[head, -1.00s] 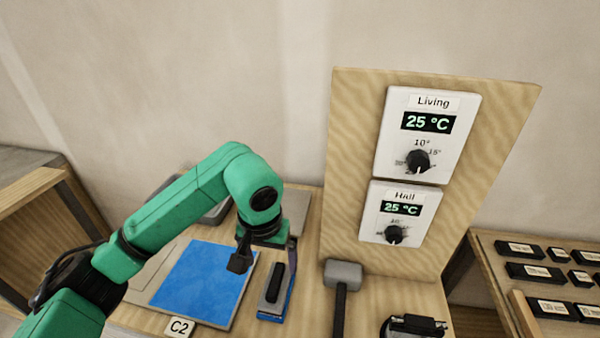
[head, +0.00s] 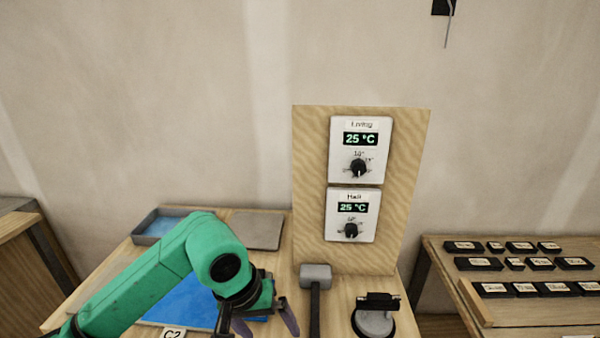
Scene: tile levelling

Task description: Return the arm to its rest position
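My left arm, green, comes in from the lower left over the workbench. Its gripper (head: 257,322) points down near the bottom edge of the head view, with its two fingers spread apart. Nothing is clearly held between them, though the lower part is close to the frame edge. A blue sheet (head: 190,302) lies on the bench behind and under the arm, partly hidden. My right arm and gripper are not in view.
A board (head: 312,190) with Living (head: 342,150) and Hall (head: 333,225) thermostats, both reading 25 °C, stands behind the bench. A mallet (head: 316,274) and a suction lifter (head: 373,322) lie right of the gripper. A tray (head: 145,240) and grey slab (head: 258,228) are behind the arm.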

